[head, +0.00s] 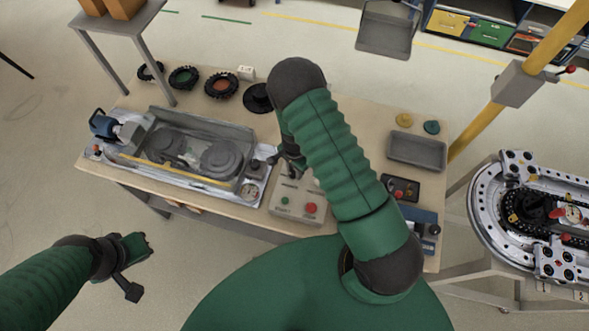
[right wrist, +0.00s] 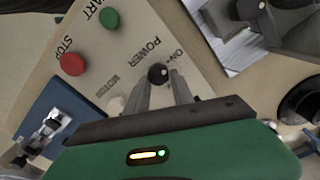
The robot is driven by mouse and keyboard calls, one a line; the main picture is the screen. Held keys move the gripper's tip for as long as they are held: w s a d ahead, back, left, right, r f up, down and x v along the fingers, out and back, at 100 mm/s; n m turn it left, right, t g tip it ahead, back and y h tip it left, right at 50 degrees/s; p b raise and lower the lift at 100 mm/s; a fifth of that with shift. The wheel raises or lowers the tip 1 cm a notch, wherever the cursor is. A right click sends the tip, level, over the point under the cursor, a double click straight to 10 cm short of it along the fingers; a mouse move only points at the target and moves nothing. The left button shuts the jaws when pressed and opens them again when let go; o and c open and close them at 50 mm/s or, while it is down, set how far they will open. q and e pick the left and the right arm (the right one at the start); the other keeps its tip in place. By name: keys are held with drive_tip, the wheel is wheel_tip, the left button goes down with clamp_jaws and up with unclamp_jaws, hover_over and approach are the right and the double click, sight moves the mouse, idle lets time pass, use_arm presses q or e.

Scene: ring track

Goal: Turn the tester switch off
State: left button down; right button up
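The tester's control box (head: 283,207) is pale, with a green START button (right wrist: 109,19) and a red STOP button (right wrist: 72,64). Its black power switch knob (right wrist: 158,73) sits beside the words POWER and ON in the right wrist view. My right gripper (right wrist: 163,82) is at the switch, one finger on each side of the knob. The gap is narrow, and I cannot tell whether the fingers touch it. In the head view my right arm partly covers the box and the switch is hard to make out. My left gripper (head: 140,266) is open and empty, off the table's front left.
A test rig with grey round parts (head: 222,158) fills the table's left side. A grey tray (head: 416,152) and a small black panel (head: 401,188) lie to the right. Black rings (head: 221,86) line the back edge. A ring track (head: 500,215) stands beyond the table's right.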

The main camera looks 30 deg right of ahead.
drive_tip(key=shift+a+r, duration=0.1)
drive_tip(key=shift+a, duration=0.3)
drive_tip(key=shift+c, duration=1.2)
drive_tip(key=shift+a, duration=0.25)
clamp_jaws()
use_arm(q)
drive_tip(key=shift+a, duration=0.5)
drive_tip(key=shift+s+d, duration=0.1)
drive_tip(key=shift+d, duration=0.1)
use_arm(e)
drive_tip(key=shift+s+d, duration=0.1)
drive_tip(key=shift+d, duration=0.05)
